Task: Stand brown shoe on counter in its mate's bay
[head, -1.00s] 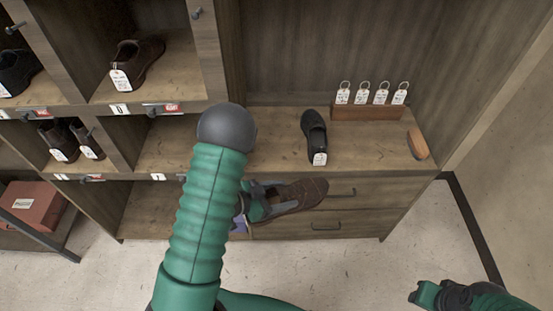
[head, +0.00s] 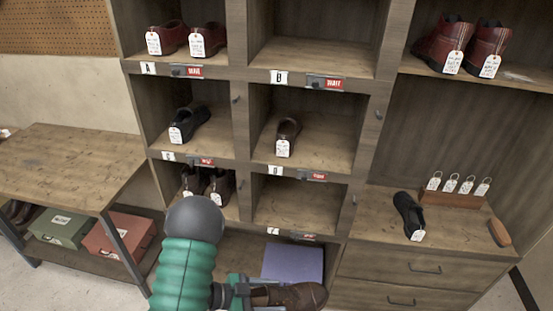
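My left gripper (head: 258,293) is low in the head view, shut on the rear part of a brown shoe (head: 305,297). The shoe points right, in front of the cabinet's lower part and below the counter's level. A single brown shoe (head: 288,137) with a white tag stands in the middle-row bay (head: 325,152) of the right column, with bare board beside it. The counter (head: 375,220) holds a single black shoe (head: 408,213) with a tag. My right gripper is not in view.
A single dark shoe (head: 188,122) stands in the bay to the left. Dividers and label strips edge the bays. A purple box (head: 293,263) sits low behind the held shoe. A tag rack (head: 455,199) and a brush (head: 499,233) are on the counter. A wooden table (head: 70,165) stands left.

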